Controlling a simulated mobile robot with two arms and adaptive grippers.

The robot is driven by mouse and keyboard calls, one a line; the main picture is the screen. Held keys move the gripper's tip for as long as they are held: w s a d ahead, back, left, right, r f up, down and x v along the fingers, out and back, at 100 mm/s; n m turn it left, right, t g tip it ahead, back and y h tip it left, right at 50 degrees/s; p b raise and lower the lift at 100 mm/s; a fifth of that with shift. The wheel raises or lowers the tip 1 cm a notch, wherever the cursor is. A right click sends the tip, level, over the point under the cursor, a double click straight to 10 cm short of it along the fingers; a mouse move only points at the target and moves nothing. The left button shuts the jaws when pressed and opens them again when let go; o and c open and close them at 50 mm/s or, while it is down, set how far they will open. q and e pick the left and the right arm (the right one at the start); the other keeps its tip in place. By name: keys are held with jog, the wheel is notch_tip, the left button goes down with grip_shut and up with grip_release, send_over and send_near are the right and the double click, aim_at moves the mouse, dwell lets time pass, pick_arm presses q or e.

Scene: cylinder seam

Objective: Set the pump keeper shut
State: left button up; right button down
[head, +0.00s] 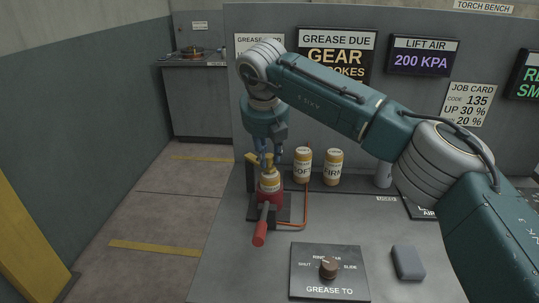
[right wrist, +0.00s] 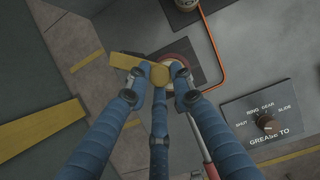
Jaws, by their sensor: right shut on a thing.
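The grease pump (head: 272,196) is red and stands on a dark plate at the left of the bench, with a red-gripped handle (head: 260,228) pointing to the front. A cartridge (head: 269,183) with a pale label and yellow top sits upright in it. The yellow keeper (right wrist: 127,61) sticks out to the left in the right wrist view; its round yellow end (right wrist: 160,75) lies between my fingertips. My right gripper (head: 268,162) points down over the pump and is shut on the keeper there. The fingers hide part of the pump top. My left gripper is not in view.
A dial panel (head: 340,287) with a brown knob (head: 329,268) and a grey block (head: 408,263) lie in front. Signs line the back panel.

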jog(key=shift+w+a+r, duration=0.1)
jog(key=shift+w+r, duration=0.05)
jog(key=shift+r, duration=0.2)
jog(key=c, duration=1.8)
grip_release()
jog(key=shift+o, duration=1.3)
jog(key=shift+a+f, duration=0.1)
jog(key=shift+a, duration=0.05)
jog(key=v, duration=1.2)
jog(key=shift+s, duration=0.2)
